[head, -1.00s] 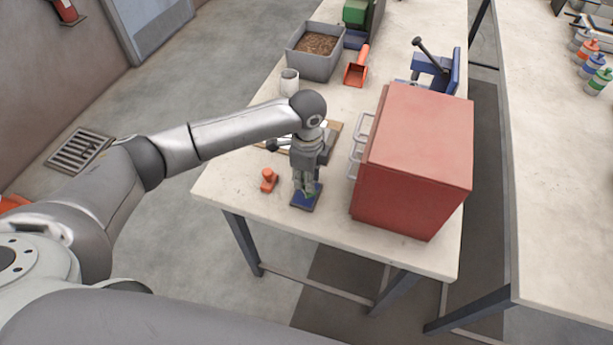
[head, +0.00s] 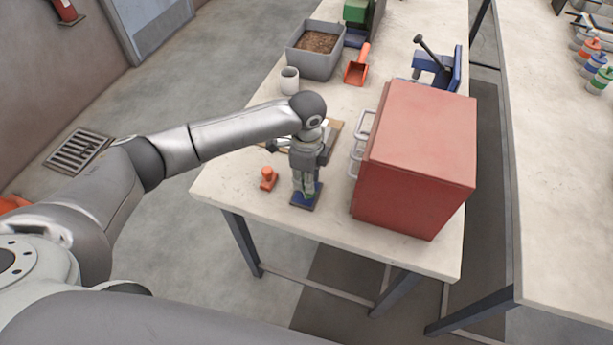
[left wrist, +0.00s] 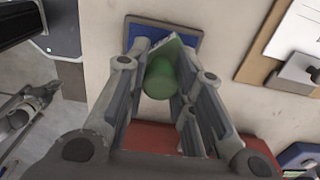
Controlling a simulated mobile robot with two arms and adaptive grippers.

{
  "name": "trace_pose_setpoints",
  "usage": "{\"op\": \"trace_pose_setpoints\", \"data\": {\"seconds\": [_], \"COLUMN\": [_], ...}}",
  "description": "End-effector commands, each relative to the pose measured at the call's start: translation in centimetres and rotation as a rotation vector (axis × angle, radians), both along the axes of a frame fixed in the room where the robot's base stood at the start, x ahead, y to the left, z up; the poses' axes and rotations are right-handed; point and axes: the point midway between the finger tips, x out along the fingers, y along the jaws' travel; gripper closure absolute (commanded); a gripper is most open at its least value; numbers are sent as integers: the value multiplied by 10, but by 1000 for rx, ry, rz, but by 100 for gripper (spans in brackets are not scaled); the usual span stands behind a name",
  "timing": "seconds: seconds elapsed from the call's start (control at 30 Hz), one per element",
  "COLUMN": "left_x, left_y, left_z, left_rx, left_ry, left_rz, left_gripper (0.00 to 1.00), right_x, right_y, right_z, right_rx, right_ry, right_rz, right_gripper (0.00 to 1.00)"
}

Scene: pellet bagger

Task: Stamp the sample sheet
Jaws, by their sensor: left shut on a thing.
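My left gripper (head: 307,192) points down over the blue pad (head: 300,204) near the table's front edge. It is shut on a green stamp (left wrist: 160,78), whose round top shows between the fingers in the left wrist view. The blue pad (left wrist: 142,33) lies beneath it there; whether the stamp touches the pad is hard to tell. A clipboard (left wrist: 262,48) with a white sheet (left wrist: 300,32) and a metal clip lies at upper right in the wrist view. In the head view the arm partly hides the clipboard (head: 335,128).
A small orange stamp-shaped piece (head: 268,178) stands left of the pad. A large red box (head: 415,160) with pale handles stands close on the right. A white cup (head: 289,80), a grey pellet bin (head: 313,66) and an orange scoop (head: 357,66) are farther back.

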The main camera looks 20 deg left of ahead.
Motion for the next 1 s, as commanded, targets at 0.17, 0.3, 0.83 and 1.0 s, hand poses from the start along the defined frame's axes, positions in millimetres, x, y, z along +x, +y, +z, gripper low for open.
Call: {"op": "trace_pose_setpoints", "data": {"seconds": [0.17, 0.3, 0.83, 1.0], "left_x": [0, 0, 0, 0], "left_y": [0, 0, 0, 0], "left_z": [-2, -4, -9, -9], "left_rx": [0, 0, -1, 0], "left_ry": [0, 0, 0, 0], "left_rz": [0, 0, 0, 0], "left_gripper": [92, 92, 92, 92], "right_x": [0, 0, 0, 0], "right_y": [1, 1, -3, -4], "right_z": [-1, -1, -3, -3], "right_rx": [2, 1, -4, -5], "right_ry": [-1, -1, -1, -1], "right_rz": [1, 1, 2, 2], "right_gripper": [100, 100, 100, 100]}}
